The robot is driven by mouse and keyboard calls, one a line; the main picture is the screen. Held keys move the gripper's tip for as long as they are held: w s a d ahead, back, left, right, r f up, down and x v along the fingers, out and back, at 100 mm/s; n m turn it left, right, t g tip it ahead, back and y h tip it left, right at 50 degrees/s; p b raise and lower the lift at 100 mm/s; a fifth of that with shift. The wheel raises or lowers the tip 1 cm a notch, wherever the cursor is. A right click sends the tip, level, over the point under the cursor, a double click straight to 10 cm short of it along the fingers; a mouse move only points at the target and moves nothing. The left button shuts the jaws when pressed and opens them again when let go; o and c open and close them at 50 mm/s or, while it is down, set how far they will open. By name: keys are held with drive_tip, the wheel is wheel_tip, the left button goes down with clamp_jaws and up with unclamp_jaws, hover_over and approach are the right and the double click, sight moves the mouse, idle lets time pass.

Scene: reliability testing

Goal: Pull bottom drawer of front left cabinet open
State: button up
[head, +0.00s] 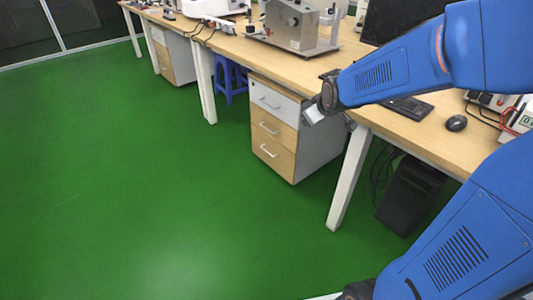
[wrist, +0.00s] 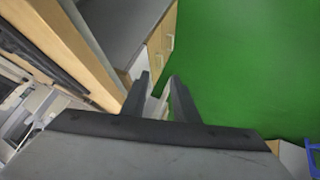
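The nearer cabinet (head: 318,149) stands under the desk, with a white top drawer (head: 275,99) and two wood-coloured drawers below. Its bottom drawer (head: 272,158) looks shut and carries a pale bar handle (head: 267,151). My gripper (head: 311,116) is above and to the right of this drawer, near the desk edge and apart from the handle. In the wrist view, my gripper (wrist: 158,88) has its two dark fingers spread. A pale surface shows between them, but nothing is clearly held. Wooden drawer fronts (wrist: 158,43) with handles lie beyond the fingertips.
The desk (head: 345,65) edge and its white leg (head: 348,180) are close to my arm. A black computer case (head: 410,195) stands under the desk. A second cabinet (head: 172,53) and a blue stool (head: 229,80) are farther back. The green floor (head: 130,180) in front is clear.

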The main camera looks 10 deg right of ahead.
sight(266, 151)
drive_tip(key=w+a+f+n+t, duration=0.2)
drive_tip(key=w+f+n, duration=0.1)
drive_tip(key=w+f, duration=0.85)
drive_tip(key=w+a+f+n+t, duration=0.1)
drive_tip(key=w+f+n+t, duration=0.15)
drive_tip(key=w+f, duration=0.9)
drive_tip(key=w+a+f+n+t+y, duration=0.1)
drive_tip(key=w+a+f+n+t, duration=0.15)
drive_tip(key=f, duration=1.15)
drive_tip(key=w+a+f+n+t+y, duration=0.15)
drive_tip(key=f+n, duration=0.25)
drive_tip(key=f, duration=1)
drive_tip(key=w, duration=0.6)
drive_tip(key=w+a, duration=0.1)
drive_tip(key=w, duration=0.4)
drive_tip(key=w+f, duration=0.1)
drive_tip(key=w, duration=0.5)
drive_tip(key=shift+w+a, duration=0.2)
drive_tip(key=shift+w, duration=0.15)
drive_tip(key=shift+c, duration=0.3)
clamp_jaws()
drive_tip(key=shift+f, duration=0.1)
